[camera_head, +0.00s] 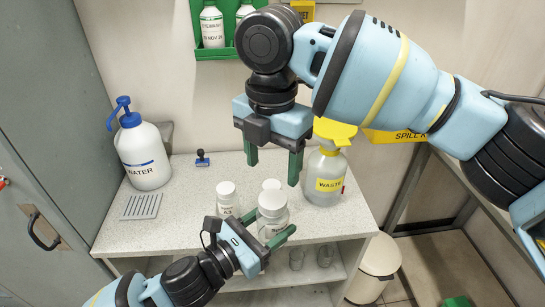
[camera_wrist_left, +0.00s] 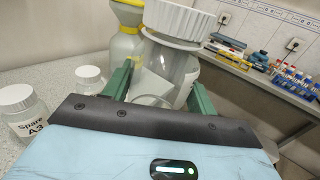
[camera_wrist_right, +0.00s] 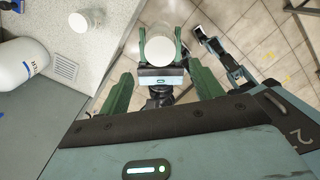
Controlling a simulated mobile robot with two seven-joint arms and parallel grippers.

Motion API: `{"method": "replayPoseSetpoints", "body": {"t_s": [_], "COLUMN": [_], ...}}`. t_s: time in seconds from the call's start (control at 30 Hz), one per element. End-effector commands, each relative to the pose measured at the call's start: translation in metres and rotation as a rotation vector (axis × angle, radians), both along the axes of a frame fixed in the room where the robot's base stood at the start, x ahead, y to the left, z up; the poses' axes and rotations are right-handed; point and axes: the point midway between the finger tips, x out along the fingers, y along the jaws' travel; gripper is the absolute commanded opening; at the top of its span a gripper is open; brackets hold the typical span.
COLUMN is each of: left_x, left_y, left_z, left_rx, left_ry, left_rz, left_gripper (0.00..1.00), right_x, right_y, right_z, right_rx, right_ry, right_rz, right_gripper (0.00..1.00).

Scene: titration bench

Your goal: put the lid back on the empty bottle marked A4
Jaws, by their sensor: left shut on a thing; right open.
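My left gripper (camera_head: 274,221) is shut on a clear bottle (camera_wrist_left: 176,62), holding it around its body at the bench's front edge. A white ribbed lid (camera_wrist_left: 182,20) sits on top of the bottle; I cannot tell if it is fully screwed down. The same lid shows in the head view (camera_head: 272,199) and from above in the right wrist view (camera_wrist_right: 165,48). The held bottle's label is not readable, so A4 cannot be confirmed. My right gripper (camera_head: 273,172) is open and empty, pointing down above the lid, apart from it.
A white-capped bottle marked Spare A3 (camera_wrist_left: 22,112) stands nearby, with another white-capped bottle (camera_wrist_left: 88,74) behind. The yellow-topped WASTE bottle (camera_head: 322,180) stands at right and the WATER bottle (camera_head: 143,155) at left.

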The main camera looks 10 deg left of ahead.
Motion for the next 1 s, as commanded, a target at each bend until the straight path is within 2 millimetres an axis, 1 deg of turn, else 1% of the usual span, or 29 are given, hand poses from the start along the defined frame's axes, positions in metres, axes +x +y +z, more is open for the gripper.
{"method": "replayPoseSetpoints", "body": {"t_s": [0.1, 0.3, 0.43, 0.77, 0.87, 1.0], "left_x": [0.0, 0.0, 0.0, 0.0, 0.0, 0.0], "left_y": [0.0, 0.0, 0.0, 0.0, 0.0, 0.0], "left_z": [0.0, 0.0, 0.0, 0.0, 0.0, 0.0], "left_rx": [-0.001, -0.001, -0.001, -0.001, -0.001, -0.001], "left_ry": [-0.001, -0.001, -0.001, -0.001, -0.001, -0.001], "left_rz": [0.0, 0.0, 0.0, 0.0, 0.0, 0.0], "left_gripper": [0.0, 0.0, 0.0, 0.0, 0.0, 0.0], "right_x": [0.0, 0.001, 0.001, 0.001, 0.001, 0.001], "right_y": [-0.001, -0.001, -0.001, -0.001, -0.001, -0.001], "right_z": [0.001, 0.003, 0.003, 0.002, -0.003, -0.019], "right_rx": [0.001, 0.002, 0.002, 0.002, 0.001, 0.0], "right_ry": [-0.001, 0.0, 0.001, 0.002, 0.002, 0.003], "right_rz": [0.145, 0.299, 0.332, 0.334, 0.333, 0.333], "right_gripper": [0.65, 0.65, 0.65, 0.65, 0.65, 0.65]}}
